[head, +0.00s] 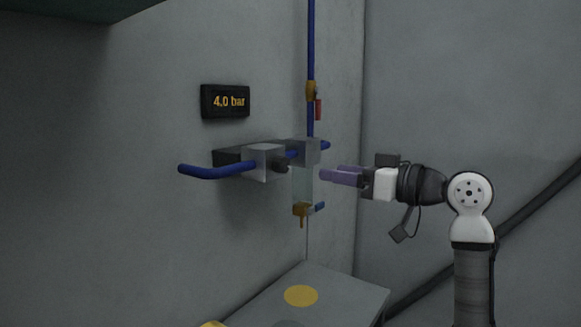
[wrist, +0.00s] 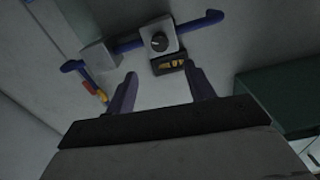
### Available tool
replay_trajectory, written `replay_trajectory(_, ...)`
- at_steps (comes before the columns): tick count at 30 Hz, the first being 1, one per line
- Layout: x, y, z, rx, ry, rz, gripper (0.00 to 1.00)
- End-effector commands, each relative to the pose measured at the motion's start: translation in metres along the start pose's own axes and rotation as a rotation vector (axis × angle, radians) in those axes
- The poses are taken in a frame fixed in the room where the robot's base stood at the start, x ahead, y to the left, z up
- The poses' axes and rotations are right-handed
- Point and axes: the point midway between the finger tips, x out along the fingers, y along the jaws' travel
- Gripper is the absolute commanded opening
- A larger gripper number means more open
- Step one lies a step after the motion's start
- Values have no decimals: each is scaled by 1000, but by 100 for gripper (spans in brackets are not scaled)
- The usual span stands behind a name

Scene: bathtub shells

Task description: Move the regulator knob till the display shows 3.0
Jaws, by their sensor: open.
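The display (head: 225,101) on the wall in the head view is black with amber text reading 4.0 bar. Below it a grey regulator block (head: 263,161) sits on a blue pipe, with a dark regulator knob (head: 281,163) on its face. In the wrist view the round dark knob (wrist: 159,42) faces me, with a pale mark on it, and the display (wrist: 170,65) lies just beyond it. My gripper (head: 324,174) is open and empty, to the right of the knob and apart from it. Its two purple fingers (wrist: 162,86) show in the wrist view with a wide gap.
A second grey block (head: 305,151) with a clear bowl (head: 303,186) and brass drain (head: 301,211) hangs beside the regulator. A vertical blue pipe (head: 311,45) with a red-handled valve (head: 318,109) rises above. A grey table (head: 345,290) with a yellow disc stands below.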

Motion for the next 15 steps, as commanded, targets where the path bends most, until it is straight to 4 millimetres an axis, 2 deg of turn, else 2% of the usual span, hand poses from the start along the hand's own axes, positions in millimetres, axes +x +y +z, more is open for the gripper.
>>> replay_trajectory(9,69,-1,-2,0,-5,-1,54)
replay_trajectory(15,102,-1,-1,1,-4,0,54)
